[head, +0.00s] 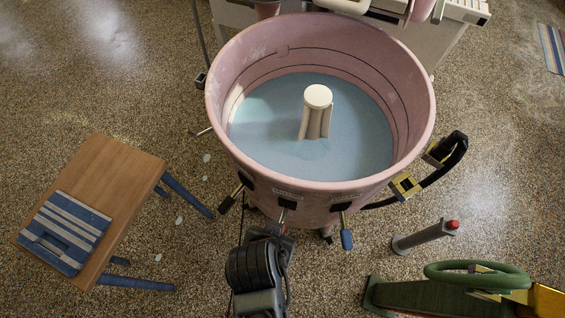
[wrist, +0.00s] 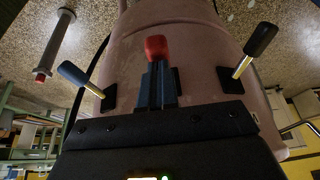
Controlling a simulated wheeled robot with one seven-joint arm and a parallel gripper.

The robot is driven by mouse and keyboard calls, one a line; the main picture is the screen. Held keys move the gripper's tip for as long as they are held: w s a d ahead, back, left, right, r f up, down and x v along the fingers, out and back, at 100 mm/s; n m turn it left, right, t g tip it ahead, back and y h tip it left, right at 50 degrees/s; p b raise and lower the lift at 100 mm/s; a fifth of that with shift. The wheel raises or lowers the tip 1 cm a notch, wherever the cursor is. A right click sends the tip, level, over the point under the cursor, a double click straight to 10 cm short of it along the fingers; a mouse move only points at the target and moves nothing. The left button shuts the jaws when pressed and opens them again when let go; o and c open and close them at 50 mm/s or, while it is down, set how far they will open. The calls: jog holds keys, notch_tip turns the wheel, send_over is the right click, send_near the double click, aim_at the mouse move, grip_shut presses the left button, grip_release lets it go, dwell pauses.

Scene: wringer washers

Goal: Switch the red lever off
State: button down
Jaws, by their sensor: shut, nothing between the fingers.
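A pink washer tub (head: 330,200) fills the centre of the head view, with several levers on its near wall. In the wrist view, the red lever's knob (wrist: 156,47) shows just beyond the tips of my gripper (wrist: 157,72). The gripper is shut and empty, its fingers pointing at the knob; I cannot tell if they touch. The red lever's stem is hidden behind the fingers. In the head view, my gripper (head: 272,231) is low in front of the tub's middle lever mount (head: 287,206), and the red knob is not visible.
A blue lever (wrist: 80,77) and a black-and-yellow lever (wrist: 256,47) flank the red one. A grey post with a red tip (head: 425,236) and a green object (head: 450,290) are right. Speckled floor lies between.

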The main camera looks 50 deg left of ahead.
jog(key=f+b, duration=0.1)
jog(key=f+t+y+b, duration=0.1)
jog(key=f+t+b, duration=0.1)
jog(key=shift+s+d, duration=0.4)
jog(key=shift+s+f+t+y+b, duration=0.1)
jog(key=shift+f+t+y+b, duration=0.4)
jog(key=shift+t+y+b, duration=0.3)
jog(key=shift+f+b, duration=0.2)
jog(key=shift+b, duration=0.1)
jog(key=shift+s+f, duration=0.1)
jog(key=shift+f, duration=0.1)
